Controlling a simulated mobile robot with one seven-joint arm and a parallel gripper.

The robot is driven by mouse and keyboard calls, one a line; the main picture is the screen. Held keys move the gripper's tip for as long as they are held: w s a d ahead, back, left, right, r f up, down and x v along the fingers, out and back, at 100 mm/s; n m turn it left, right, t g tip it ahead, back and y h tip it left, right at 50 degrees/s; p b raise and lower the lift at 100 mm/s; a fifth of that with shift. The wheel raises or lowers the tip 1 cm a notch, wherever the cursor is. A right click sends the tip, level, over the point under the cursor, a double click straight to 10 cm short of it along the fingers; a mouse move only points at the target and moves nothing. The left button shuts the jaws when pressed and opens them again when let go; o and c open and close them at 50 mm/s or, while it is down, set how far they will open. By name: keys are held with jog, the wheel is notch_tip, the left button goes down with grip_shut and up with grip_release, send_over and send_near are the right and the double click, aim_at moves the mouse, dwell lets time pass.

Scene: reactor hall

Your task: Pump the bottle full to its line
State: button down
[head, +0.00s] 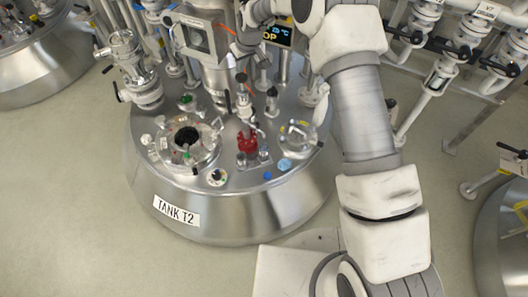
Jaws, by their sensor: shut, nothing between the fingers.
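A red pump-like fitting (247,142) stands on the lid of the steel tank marked TANK T2 (177,210), with a slim upright part above it. My arm comes in from the right and bends over the tank top. My gripper (242,78) points down above the red fitting, its fingers together and empty. I cannot tell whether it touches the upright part. A small clear vessel (265,155) beside the red fitting may be the bottle. Its fill line and level are too small to make out.
A round open port (187,138) with a dark centre is on the lid's left. A grey-framed screen (195,38) and a lit display (278,34) stand behind. Pipes and valves (465,45) line the back right. The floor at left is clear.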

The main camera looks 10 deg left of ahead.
aim_at(243, 78)
jog(key=shift+f, duration=0.15)
jog(key=shift+s+f+b, duration=0.1)
jog(key=shift+f+b, duration=2.05)
jog(key=shift+f, duration=0.6)
jog(key=shift+r, duration=0.15)
jog(key=shift+r+p, duration=1.35)
jog(key=shift+r, duration=1.4)
jog(key=shift+f, duration=0.15)
